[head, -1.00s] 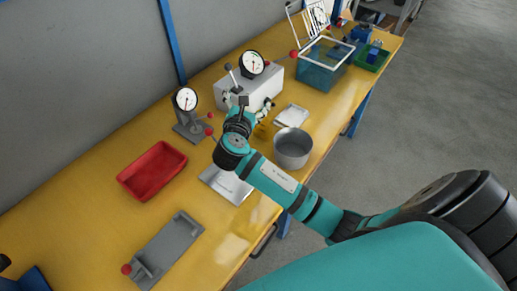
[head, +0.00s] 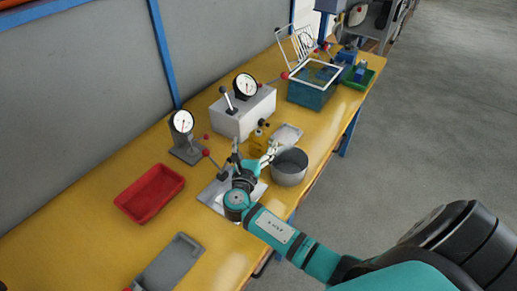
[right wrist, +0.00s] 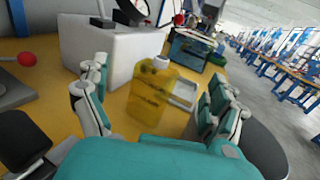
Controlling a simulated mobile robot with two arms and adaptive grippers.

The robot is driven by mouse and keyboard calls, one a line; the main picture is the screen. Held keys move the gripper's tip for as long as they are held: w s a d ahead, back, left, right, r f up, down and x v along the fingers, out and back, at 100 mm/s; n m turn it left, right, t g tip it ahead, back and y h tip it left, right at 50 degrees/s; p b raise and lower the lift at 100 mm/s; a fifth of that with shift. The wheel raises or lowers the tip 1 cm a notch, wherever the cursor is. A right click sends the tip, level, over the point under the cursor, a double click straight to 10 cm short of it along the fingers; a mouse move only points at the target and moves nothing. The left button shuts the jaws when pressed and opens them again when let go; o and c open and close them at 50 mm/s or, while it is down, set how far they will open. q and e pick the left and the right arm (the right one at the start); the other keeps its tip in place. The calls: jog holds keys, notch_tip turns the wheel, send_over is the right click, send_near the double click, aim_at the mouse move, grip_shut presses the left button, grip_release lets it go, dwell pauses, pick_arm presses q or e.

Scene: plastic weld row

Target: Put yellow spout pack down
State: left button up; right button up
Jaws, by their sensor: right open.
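The yellow spout pack (right wrist: 152,92) stands upright on the yellow bench, a translucent pouch with a pale cap, in the right wrist view. It also shows in the head view (head: 259,141), small, in front of the grey box. My right gripper (head: 254,154) is open, its fingers apart on either side of the pack. In the right wrist view the gripper's (right wrist: 158,112) fingers show gaps to the pack. The pack's lower edge is partly hidden by my gripper's palm. My left gripper is not in view.
A metal pot (head: 290,168) stands close to the right of my gripper. A small grey tray (head: 287,134) lies behind it. A grey box with a dial (head: 243,113) stands behind left. A red tray (head: 149,194) is at left, with bare bench around it.

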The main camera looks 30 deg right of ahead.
aim_at(258, 135)
jog(key=x, duration=0.5)
jog(key=shift+w+d, duration=0.3)
jog(key=shift+c, duration=0.3)
jog(key=c, duration=1.4)
jog(key=shift+r, duration=0.15)
jog(key=shift+c, duration=0.4)
